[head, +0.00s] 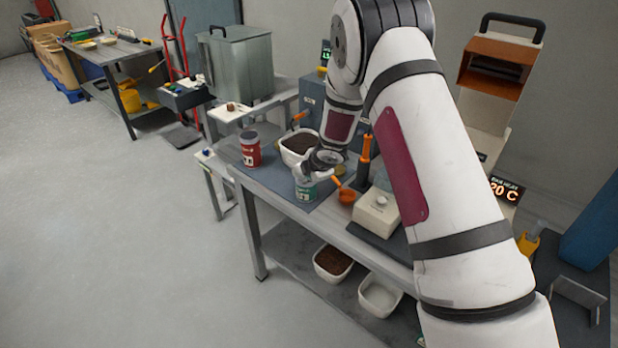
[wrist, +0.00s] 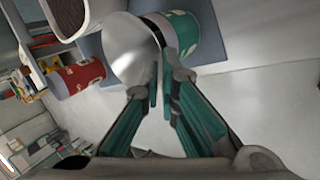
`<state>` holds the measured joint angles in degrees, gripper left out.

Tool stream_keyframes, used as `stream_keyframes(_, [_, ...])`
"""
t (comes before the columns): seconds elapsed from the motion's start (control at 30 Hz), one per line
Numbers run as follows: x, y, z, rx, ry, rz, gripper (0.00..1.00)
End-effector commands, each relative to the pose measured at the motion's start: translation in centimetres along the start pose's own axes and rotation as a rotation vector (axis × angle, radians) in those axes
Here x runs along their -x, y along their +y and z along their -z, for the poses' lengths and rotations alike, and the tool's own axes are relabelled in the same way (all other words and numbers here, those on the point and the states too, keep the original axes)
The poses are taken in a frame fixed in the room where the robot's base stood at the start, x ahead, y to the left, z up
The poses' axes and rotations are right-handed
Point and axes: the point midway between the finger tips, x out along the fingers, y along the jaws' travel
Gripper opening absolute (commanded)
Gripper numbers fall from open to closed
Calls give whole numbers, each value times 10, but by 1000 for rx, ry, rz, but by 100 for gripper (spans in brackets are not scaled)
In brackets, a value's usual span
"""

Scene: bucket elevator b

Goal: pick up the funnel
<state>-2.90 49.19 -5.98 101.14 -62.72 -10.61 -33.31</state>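The funnel (wrist: 130,48) is a shiny metal cone in the wrist view, in front of the top end of a green tin (wrist: 182,38). My gripper (wrist: 161,70) has its teal fingers drawn close together, one on each side of the funnel's near edge. They look shut on it, with only a narrow gap between the pads. In the head view the green tin (head: 305,189) stands at the table's front edge, and my gripper (head: 308,174) is just above it. I cannot tell whether the funnel still touches the tin.
A red tin (head: 250,150) and a white tub (head: 290,149) of dark material stand left of my gripper. An orange cup (head: 346,197) and a beige scale (head: 377,214) are to the right. Two tubs sit on the lower shelf (head: 295,250). The floor at left is clear.

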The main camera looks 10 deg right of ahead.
Motion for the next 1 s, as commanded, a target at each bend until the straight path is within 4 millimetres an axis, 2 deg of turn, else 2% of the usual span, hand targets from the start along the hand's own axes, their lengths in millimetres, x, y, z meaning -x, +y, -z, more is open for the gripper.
stream_keyframes(1.0, [68,48,-2,-4,-3,-4,0])
